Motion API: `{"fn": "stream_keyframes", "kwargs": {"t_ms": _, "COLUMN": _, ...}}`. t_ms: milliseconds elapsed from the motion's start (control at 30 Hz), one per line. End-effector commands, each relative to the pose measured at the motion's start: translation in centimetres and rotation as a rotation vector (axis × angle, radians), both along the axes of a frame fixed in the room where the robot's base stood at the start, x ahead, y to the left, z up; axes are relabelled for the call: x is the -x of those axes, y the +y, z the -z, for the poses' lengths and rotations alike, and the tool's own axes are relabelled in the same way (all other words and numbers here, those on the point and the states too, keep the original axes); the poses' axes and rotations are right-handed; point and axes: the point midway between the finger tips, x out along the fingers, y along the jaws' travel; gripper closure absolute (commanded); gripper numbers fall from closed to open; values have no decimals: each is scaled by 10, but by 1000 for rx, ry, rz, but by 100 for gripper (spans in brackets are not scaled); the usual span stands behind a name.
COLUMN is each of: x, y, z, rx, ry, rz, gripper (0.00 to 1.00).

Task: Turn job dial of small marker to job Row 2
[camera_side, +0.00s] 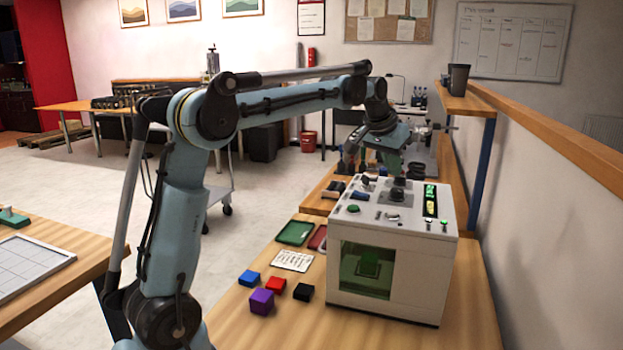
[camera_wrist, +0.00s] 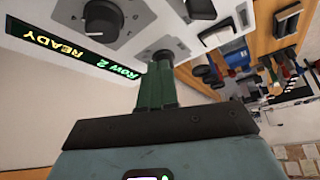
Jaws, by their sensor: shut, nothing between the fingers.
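The small marker (camera_side: 445,262) is a white box with a green-tinted window and a sloping control top. Its lit display (camera_wrist: 70,48) reads "ROW 2" and "READY" in the wrist view; it also shows in the side view (camera_side: 430,200). A dark dial (camera_wrist: 100,17) on a pale plate with marks round it shows at the top of the wrist view, apart from my fingers. My gripper (camera_wrist: 163,62) is shut and empty, its green fingers close to the panel by a dark round control. In the side view, my gripper (camera_side: 393,172) is above the panel's back part.
Blue (camera_side: 249,278), purple (camera_side: 262,301), red and black blocks lie left of the marker. A green tray (camera_side: 295,232) and a white card (camera_side: 292,261) lie behind them. A wooden ledge (camera_side: 560,140) runs along the right wall.

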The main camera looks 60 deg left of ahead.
Motion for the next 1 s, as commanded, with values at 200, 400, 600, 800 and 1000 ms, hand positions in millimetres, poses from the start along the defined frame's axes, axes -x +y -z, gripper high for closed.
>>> {"fn": "stream_keyframes", "kwargs": {"t_ms": 200, "x": 0, "y": 0, "z": 18, "rx": 0, "ry": 0, "rz": 0, "gripper": 100}}
{"fn": "stream_keyframes", "kwargs": {"t_ms": 400, "x": 0, "y": 0, "z": 23, "rx": 0, "ry": 0, "rz": 0, "gripper": 100}}
{"fn": "stream_keyframes", "kwargs": {"t_ms": 600, "x": 0, "y": 0, "z": 22, "rx": 0, "ry": 0, "rz": 0, "gripper": 100}}
{"fn": "stream_keyframes", "kwargs": {"t_ms": 800, "x": 0, "y": 0, "z": 22, "rx": 0, "ry": 0, "rz": 0, "gripper": 100}}
{"fn": "stream_keyframes", "kwargs": {"t_ms": 1000, "x": -2, "y": 1, "z": 22, "rx": 0, "ry": 0, "rz": 0, "gripper": 100}}
